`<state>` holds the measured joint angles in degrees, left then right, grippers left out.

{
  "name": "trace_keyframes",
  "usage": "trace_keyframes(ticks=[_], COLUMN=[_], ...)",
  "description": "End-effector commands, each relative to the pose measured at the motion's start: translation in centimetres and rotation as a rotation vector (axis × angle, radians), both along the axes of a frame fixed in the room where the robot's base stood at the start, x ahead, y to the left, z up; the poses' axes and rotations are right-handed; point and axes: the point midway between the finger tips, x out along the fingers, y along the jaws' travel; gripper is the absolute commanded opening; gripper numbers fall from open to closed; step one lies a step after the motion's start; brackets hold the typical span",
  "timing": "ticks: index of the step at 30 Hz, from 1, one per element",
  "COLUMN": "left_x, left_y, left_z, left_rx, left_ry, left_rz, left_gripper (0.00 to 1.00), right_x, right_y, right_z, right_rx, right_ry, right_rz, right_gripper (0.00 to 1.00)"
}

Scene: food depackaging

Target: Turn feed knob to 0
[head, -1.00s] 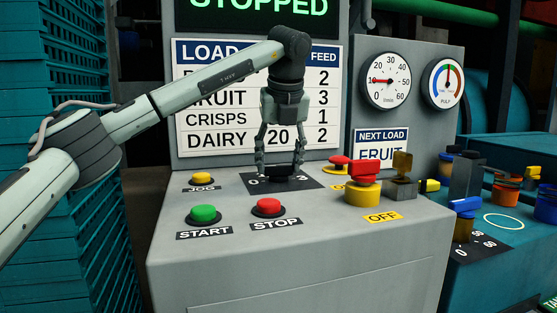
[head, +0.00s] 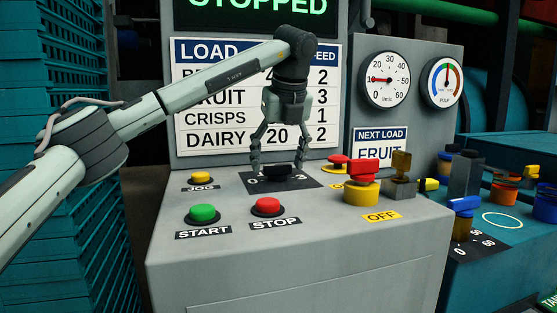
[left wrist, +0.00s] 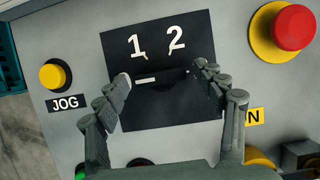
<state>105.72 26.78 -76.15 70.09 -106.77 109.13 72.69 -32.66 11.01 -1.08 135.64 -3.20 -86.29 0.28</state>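The feed knob (head: 278,171) is a low black knob on a black dial plate (head: 312,181) on the grey console. My left gripper (head: 278,163) points down over the knob, fingers spread on either side. In the left wrist view the open fingers (left wrist: 163,80) cover the 0 and 3. My right gripper is not in view.
The yellow JOG button (head: 202,178), green START button (head: 203,213) and red STOP button (head: 268,207) are near the knob. A red-and-yellow switch (head: 362,190) and a red mushroom button (head: 337,160) stand to the right. The load board (head: 190,150) rises behind.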

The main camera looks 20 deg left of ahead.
Motion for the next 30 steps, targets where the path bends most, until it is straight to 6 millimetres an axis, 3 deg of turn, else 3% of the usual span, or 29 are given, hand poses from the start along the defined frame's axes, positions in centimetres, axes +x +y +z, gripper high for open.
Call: trace_keyframes(ticks=[11, 24, 30], left_x=[-0.1, -2.8, -3.6], left_y=[-0.1, -2.0, -2.5], left_z=[0.5, 8.4, 10.6], left_rx=[-0.001, 0.001, 0.001], left_ry=[-0.002, -0.004, -0.001], left_rz=[-0.002, -0.001, -0.001], left_gripper=[0.74, 0.74, 0.74], right_x=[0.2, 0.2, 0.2], right_y=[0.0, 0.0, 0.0], right_z=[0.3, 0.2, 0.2], right_rx=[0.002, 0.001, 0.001], right_ry=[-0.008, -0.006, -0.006], right_rz=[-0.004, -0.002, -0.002], right_gripper=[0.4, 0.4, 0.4])
